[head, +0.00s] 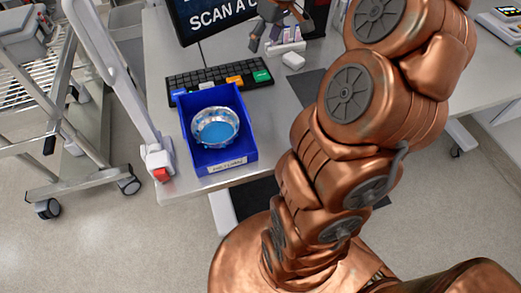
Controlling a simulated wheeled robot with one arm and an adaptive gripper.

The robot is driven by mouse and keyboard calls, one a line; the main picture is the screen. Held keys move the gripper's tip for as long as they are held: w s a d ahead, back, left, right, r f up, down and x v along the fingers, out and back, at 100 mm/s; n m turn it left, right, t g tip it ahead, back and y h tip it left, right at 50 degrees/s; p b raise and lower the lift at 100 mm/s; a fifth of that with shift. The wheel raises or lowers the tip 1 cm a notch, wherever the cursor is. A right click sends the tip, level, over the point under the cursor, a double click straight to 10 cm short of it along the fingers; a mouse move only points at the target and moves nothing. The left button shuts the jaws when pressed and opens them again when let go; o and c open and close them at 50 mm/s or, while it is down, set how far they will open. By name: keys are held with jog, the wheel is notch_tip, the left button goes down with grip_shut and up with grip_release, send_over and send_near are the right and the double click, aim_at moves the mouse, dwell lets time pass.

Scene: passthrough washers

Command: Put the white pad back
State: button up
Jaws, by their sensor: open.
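My gripper (277,38) is at the top of the head view, above the back of the desk, with its dark fingers spread apart. It appears empty. Just beyond and below the fingers is a low white piece with pinkish parts (286,48); the gripper partly covers it. A small white block-like thing (293,61) lies on the desk just in front of it. I cannot tell which of these, if either, is the white pad. Whether the fingers touch anything is unclear.
A blue bin (233,162) with a label holds a shiny round bowl (216,128) with blue inside. A black keyboard (218,82) and a monitor (215,15) stand behind it. A white post (128,95) is at left. My copper arm hides much of the desk's right part.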

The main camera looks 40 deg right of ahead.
jog(key=s+a+f+g, duration=0.1)
jog(key=s+a, duration=0.4)
jog(key=a, duration=0.3)
jog(key=s+a+g, duration=0.1)
jog(key=s+a, duration=0.3)
jog(key=a, duration=0.4)
jog(key=s+a+f+m+g, duration=0.1)
jog(key=s+a+f, duration=0.2)
jog(key=s, duration=0.6)
jog(key=s+a+f+g+h, duration=0.1)
jog(key=s+a+f, duration=0.2)
jog(key=s, duration=0.6)
jog(key=shift+s+a+f+m+g, duration=0.2)
jog(key=shift+s+a+m+g, duration=0.05)
jog(key=shift+a+m+g, duration=0.15)
